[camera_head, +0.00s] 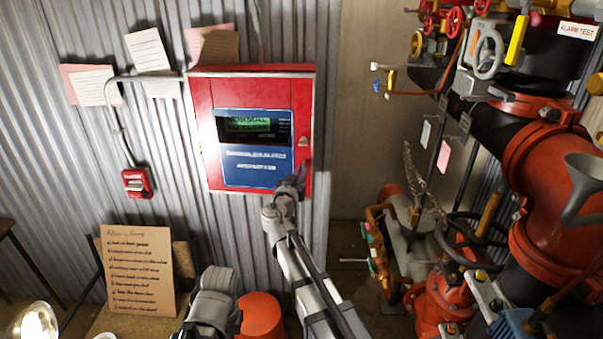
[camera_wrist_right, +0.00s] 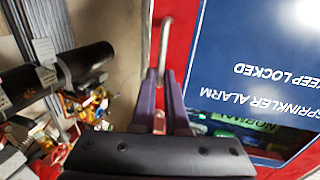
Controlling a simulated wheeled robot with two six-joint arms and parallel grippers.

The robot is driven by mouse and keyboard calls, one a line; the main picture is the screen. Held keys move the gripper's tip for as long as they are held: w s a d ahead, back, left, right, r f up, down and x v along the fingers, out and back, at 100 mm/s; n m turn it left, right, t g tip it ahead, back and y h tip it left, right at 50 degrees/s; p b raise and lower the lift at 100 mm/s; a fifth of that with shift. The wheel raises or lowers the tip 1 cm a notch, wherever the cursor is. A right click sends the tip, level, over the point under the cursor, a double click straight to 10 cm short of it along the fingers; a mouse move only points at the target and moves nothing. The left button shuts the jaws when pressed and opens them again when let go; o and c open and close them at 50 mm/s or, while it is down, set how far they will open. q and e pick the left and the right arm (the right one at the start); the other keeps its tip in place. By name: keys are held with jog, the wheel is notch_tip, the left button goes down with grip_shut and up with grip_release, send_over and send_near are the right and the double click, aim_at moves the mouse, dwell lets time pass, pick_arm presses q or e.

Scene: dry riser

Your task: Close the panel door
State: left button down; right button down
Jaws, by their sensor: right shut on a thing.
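The red alarm panel (camera_head: 202,120) hangs on the corrugated wall. Its door front carries a small green-lit display (camera_head: 249,126) and a blue label (camera_head: 256,168), and lies flat or nearly flat against the box; I cannot tell whether a small gap remains. My right gripper (camera_head: 297,178) is at the lower right edge of the door. In the right wrist view its fingers (camera_wrist_right: 168,100) are shut around the lower end of a grey bar handle (camera_wrist_right: 164,45) on the red door edge. The fingers hide part of the handle. My left gripper is not visible.
Red pipes (camera_head: 550,180) and valves with handwheels (camera_head: 490,55) fill the right side. A small red call point (camera_head: 137,182) is left of the panel. A handwritten board (camera_head: 138,270) stands at lower left. Bare wall lies between panel and pipes.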

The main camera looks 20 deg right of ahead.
aim_at(305, 163)
dwell(0.8)
jog(key=shift+a+x, duration=0.2)
jog(key=shift+x, duration=1.75)
jog(key=shift+w, duration=0.1)
jog(key=c, duration=1)
grip_release()
jog(key=shift+d, duration=0.1)
jog(key=shift+o, duration=0.2)
jog(key=v, duration=0.8)
